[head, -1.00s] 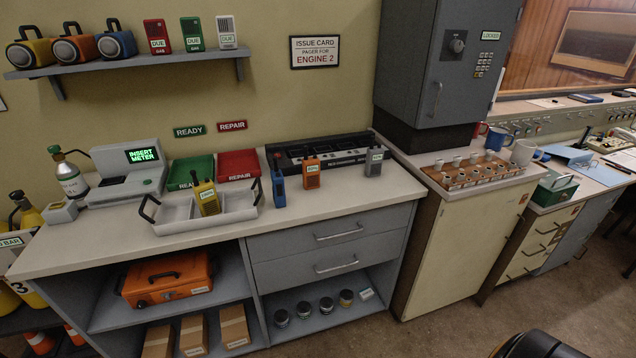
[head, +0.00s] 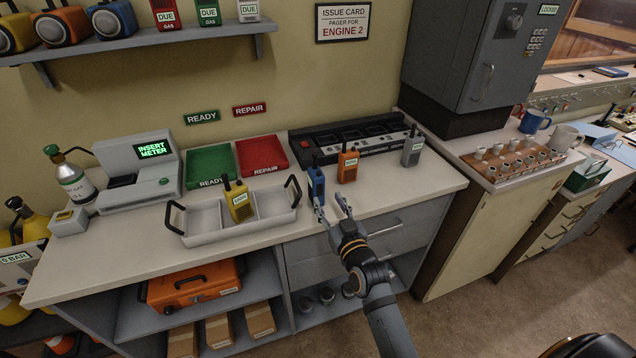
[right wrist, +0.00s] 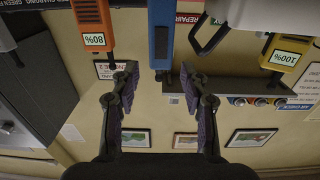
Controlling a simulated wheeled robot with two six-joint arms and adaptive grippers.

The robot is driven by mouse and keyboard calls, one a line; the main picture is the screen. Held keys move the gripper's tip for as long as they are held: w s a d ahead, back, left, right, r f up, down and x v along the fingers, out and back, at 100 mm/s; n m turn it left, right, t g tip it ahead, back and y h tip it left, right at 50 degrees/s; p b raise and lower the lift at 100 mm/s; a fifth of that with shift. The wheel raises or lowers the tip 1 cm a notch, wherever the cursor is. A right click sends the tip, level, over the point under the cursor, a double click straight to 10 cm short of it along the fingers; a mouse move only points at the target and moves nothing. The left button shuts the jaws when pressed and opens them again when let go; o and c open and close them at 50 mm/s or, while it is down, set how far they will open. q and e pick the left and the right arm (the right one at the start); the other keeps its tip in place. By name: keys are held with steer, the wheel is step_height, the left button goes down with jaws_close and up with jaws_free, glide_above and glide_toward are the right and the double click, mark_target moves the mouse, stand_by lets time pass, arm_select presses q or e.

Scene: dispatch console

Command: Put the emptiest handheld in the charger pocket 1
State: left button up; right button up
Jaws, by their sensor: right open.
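A blue handheld (head: 316,186) stands upright near the counter's front edge; its charge label is unreadable. An orange handheld (head: 347,165) stands to its right, and its label reads 80% in the right wrist view (right wrist: 92,25). A grey handheld (head: 412,148) stands further right, label too small to read. A yellow handheld (head: 239,203) leans in the white tray; it reads 100% in the right wrist view (right wrist: 287,52). The black charger (head: 318,148) lies behind them. My right gripper (head: 332,203) is open and empty, just in front of the blue handheld (right wrist: 161,30). My left gripper is out of view.
The white tray (head: 204,221) with raised handles stands left of the blue handheld. Green READY (head: 210,164) and red REPAIR (head: 262,155) trays lie behind it. A meter machine (head: 139,180) and a gas bottle (head: 74,181) are at left. A grey locker (head: 462,65) stands at right.

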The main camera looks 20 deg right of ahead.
mark_target(320, 186)
steer(key=w+p, duration=0.1)
steer(key=w, duration=0.4)
steer(key=shift+w+a, duration=0.1)
steer(key=shift+a, duration=0.05)
steer(key=shift+w, duration=0.2)
steer(key=w+p, duration=0.1)
steer(key=w, duration=0.3)
steer(key=shift+w+p, duration=0.35)
steer(key=shift+p, duration=0.05)
steer(key=shift+w, duration=0.2)
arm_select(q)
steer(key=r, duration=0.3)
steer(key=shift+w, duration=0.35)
arm_select(e)
steer(key=shift+s, duration=0.1)
steer(key=shift+c, duration=1.2)
jaws_close()
